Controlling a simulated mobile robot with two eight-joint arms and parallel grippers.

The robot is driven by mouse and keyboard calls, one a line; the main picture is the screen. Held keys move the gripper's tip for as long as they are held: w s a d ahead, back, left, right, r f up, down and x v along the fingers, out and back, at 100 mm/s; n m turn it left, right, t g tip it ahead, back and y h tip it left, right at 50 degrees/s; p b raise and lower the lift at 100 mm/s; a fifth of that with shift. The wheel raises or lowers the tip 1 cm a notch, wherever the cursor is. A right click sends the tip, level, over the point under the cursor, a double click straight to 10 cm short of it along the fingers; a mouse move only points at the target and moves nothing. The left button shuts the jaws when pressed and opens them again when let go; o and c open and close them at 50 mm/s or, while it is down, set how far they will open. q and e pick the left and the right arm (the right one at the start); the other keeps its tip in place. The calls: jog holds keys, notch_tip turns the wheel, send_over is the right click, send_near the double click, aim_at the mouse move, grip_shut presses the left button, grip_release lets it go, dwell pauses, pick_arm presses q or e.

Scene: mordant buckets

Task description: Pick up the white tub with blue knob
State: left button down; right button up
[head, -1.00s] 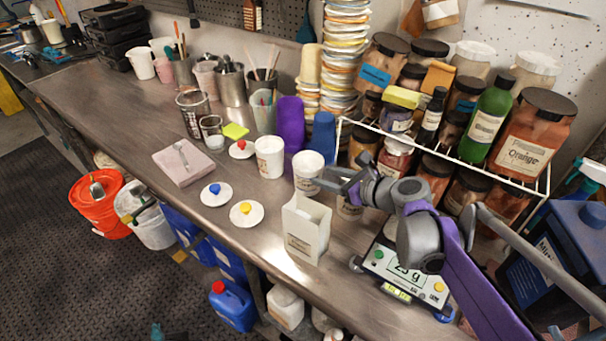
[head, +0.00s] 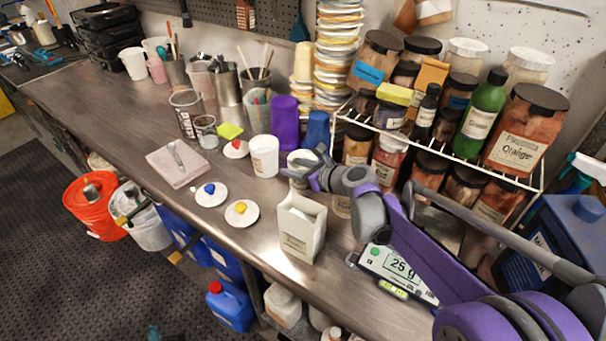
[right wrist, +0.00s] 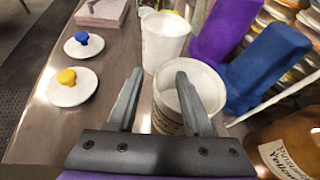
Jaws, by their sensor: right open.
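A white lid with a blue knob (head: 210,194) lies flat on the counter; it also shows at the upper left of the right wrist view (right wrist: 84,46). No tub with a blue knob on it is in view. Two white tubs without lids stand farther right: one (head: 264,156) beside the purple cup, and a labelled one (right wrist: 168,115) near my right gripper (right wrist: 160,76). My right gripper is open; one finger overlaps this tub's mouth in the wrist view and the other is left of it. Contact cannot be told. In the head view my gripper partly hides this tub. My left gripper is not in view.
Lids with yellow (head: 241,212) and red (head: 236,149) knobs lie nearby. A white open box (head: 301,228) stands in front of my gripper. Purple (head: 285,122) and blue (head: 316,131) cups and a wire rack of jars (head: 440,150) are behind. A scale (head: 398,272) is at right.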

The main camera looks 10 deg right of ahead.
jog(key=shift+s, duration=0.1)
grip_shut()
dwell(1.2)
